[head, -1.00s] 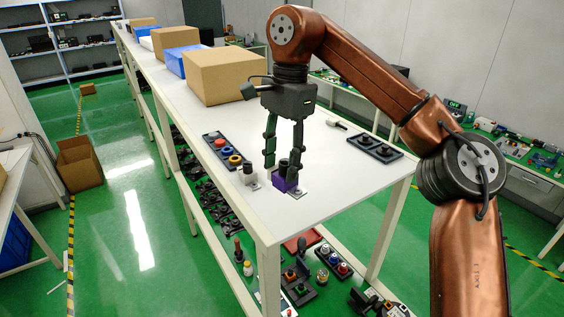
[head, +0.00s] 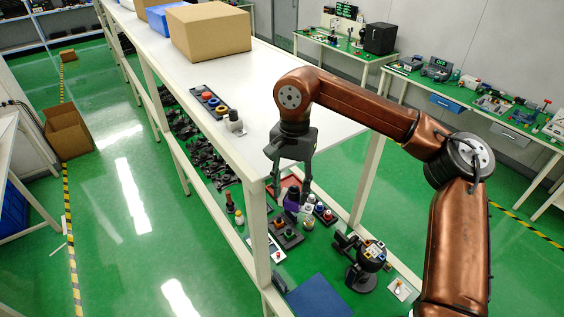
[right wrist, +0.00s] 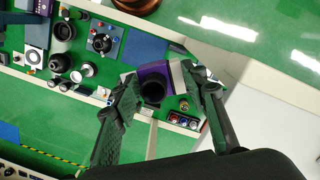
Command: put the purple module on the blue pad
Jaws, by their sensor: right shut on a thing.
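The purple module (head: 292,199) is held between the fingers of my right gripper (head: 292,188), off the near end of the white table and above lower-level items. My right gripper is shut on it. In the right wrist view the module (right wrist: 150,72) shows between the two fingers, with a round black part on top. The blue pad (head: 318,297) is a flat dark blue sheet low at the bottom of the head view, below and apart from the module; its lower edge is cut off. My left gripper is not in view.
The white tabletop (head: 262,92) carries a cardboard box (head: 210,35), a tray of coloured buttons (head: 210,101) and a small black-and-white part (head: 234,121). Below, a dark tray of parts (head: 286,234) and a black device (head: 362,268) stand near the pad. A table leg (head: 260,235) rises beside them.

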